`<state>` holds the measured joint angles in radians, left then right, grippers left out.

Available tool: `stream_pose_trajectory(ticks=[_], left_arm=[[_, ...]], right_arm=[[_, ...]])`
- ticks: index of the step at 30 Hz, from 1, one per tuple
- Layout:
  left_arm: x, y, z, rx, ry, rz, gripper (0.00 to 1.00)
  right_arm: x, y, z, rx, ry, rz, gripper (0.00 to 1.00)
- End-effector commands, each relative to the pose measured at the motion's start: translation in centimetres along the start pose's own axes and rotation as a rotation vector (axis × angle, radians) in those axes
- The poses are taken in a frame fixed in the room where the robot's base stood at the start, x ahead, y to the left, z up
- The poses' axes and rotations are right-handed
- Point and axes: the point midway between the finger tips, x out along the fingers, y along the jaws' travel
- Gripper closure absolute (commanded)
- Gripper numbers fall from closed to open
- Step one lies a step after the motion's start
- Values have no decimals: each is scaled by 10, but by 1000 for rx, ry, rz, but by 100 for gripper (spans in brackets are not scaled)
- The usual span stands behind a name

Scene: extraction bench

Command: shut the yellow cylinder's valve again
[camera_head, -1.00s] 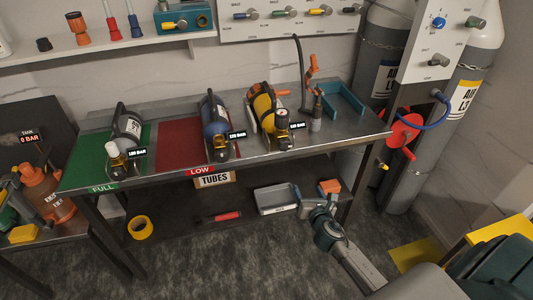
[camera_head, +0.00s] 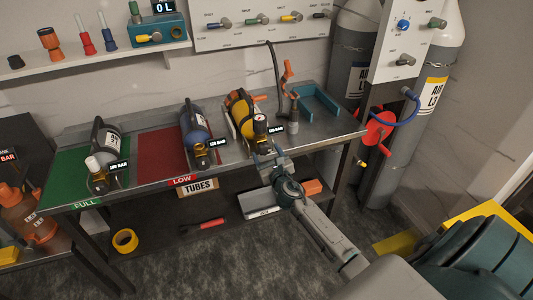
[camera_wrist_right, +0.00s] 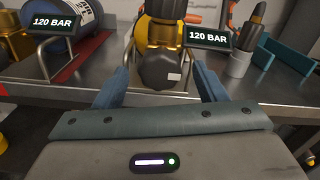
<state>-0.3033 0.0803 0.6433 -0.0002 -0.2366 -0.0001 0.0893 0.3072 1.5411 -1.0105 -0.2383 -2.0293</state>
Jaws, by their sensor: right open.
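The yellow cylinder (camera_head: 239,104) lies in a wire cradle on the metal bench, its valve end toward the front edge. In the right wrist view its brass valve body (camera_wrist_right: 166,34) shows below a gauge, with a dark rounded valve knob (camera_wrist_right: 162,70) at the near end. A label beside it reads 120 BAR. My right gripper (camera_head: 263,158) is open at the bench's front edge, just short of the valve. In the wrist view its two blue-grey fingers stand left and right of the knob, apart from it as far as I can see. My left gripper is not in view.
A blue cylinder (camera_head: 193,122) lies to the left on the red mat (camera_head: 157,147), a grey one (camera_head: 107,141) on the green mat. A black hose (camera_head: 272,65), a grey tool holder (camera_head: 294,121) and a teal tray (camera_head: 318,98) are right of the yellow cylinder.

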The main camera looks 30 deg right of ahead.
Motion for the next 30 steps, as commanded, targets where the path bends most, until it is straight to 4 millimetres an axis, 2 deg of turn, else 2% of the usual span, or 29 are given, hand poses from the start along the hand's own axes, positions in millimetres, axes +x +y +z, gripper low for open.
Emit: stream_pose_trajectory(ticks=[11, 18, 30], left_arm=[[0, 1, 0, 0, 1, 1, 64], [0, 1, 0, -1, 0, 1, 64], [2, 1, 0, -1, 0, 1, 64]], right_arm=[[6, 0, 0, 1, 0, 0, 35], [6, 0, 0, 1, 0, 0, 80], [6, 0, 0, 74, 0, 0, 80]])
